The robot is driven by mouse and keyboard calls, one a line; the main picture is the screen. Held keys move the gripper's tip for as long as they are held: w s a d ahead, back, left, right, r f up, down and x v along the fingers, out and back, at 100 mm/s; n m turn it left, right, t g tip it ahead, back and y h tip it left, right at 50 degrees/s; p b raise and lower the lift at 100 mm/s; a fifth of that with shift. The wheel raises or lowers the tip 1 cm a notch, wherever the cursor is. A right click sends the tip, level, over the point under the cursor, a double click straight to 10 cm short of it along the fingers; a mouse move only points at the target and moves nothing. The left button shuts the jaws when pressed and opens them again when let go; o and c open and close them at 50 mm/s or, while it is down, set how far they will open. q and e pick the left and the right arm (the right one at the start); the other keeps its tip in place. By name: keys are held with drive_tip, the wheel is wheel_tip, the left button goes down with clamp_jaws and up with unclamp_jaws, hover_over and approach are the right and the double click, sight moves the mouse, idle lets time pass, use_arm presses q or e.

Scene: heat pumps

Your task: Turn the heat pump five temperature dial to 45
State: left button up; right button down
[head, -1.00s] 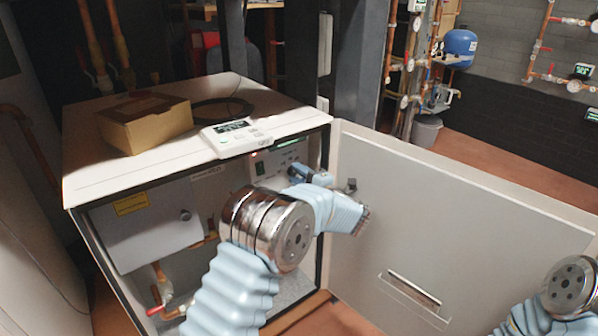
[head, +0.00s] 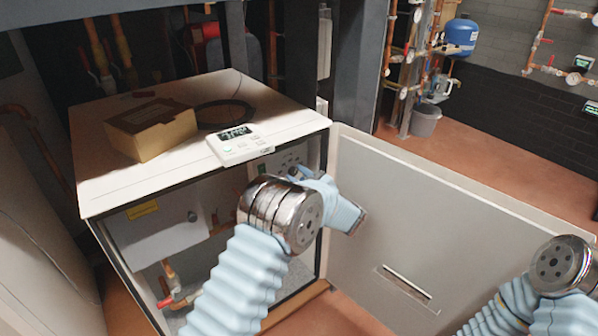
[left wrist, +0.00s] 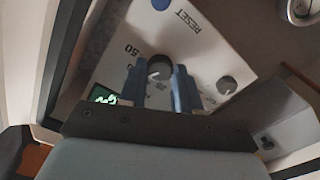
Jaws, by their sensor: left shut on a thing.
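The control panel (head: 290,160) is inside the open cabinet and partly hidden by my left arm. The left wrist view shows it close up as a pale panel (left wrist: 205,55) with RESET lettering, a "50" mark and a small green display (left wrist: 103,96) whose digits I cannot read surely. A dark round dial (left wrist: 157,70) with a white pointer line sits below the "50" mark. My left gripper (left wrist: 160,80) is shut on this dial, one blue finger on each side. In the head view, its fingertips are hidden behind the arm. My right gripper is out of view.
The cabinet door (head: 420,220) stands open to the right of my left arm. A cardboard box (head: 150,127) and a white controller (head: 240,144) lie on the cabinet top. A second, smaller knob (left wrist: 227,85) is on the panel right of the gripped dial.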

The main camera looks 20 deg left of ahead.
use_arm(q)
drive_tip(key=shift+m+p, duration=0.5)
drive_tip(key=shift+m, duration=0.6)
drive_tip(key=shift+f, duration=0.1)
drive_tip(key=o, duration=1.1)
drive_tip(key=shift+c, duration=0.2)
drive_tip(key=b+v, duration=0.1)
drive_tip(key=v, duration=1.3)
drive_tip(key=shift+b, duration=0.3)
drive_tip(key=shift+a, duration=0.1)
